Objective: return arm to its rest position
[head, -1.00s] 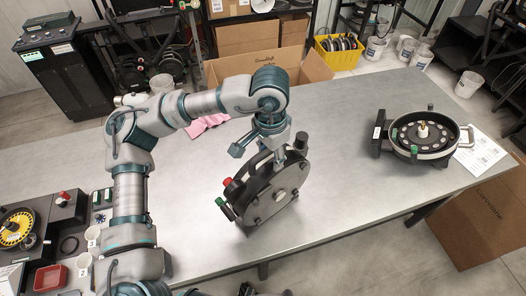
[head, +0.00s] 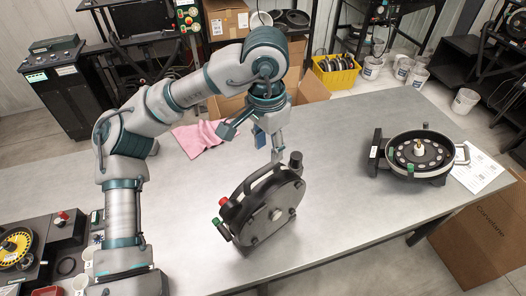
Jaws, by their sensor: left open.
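My left gripper (head: 270,142) is open and empty, with its fingers pointing down just above and behind the handle of a round black cover (head: 265,208). The cover stands on edge on the table, with a red knob and a green knob on its left side. I cannot tell whether a fingertip still touches its handle. My right gripper is out of view.
The grey table (head: 340,150) is clear between the cover and the housing. A pink cloth (head: 196,138) lies behind my left arm. A white sheet (head: 478,172) lies right of the housing. A bench unit with a yellow disc (head: 14,248) and cups is at the front left.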

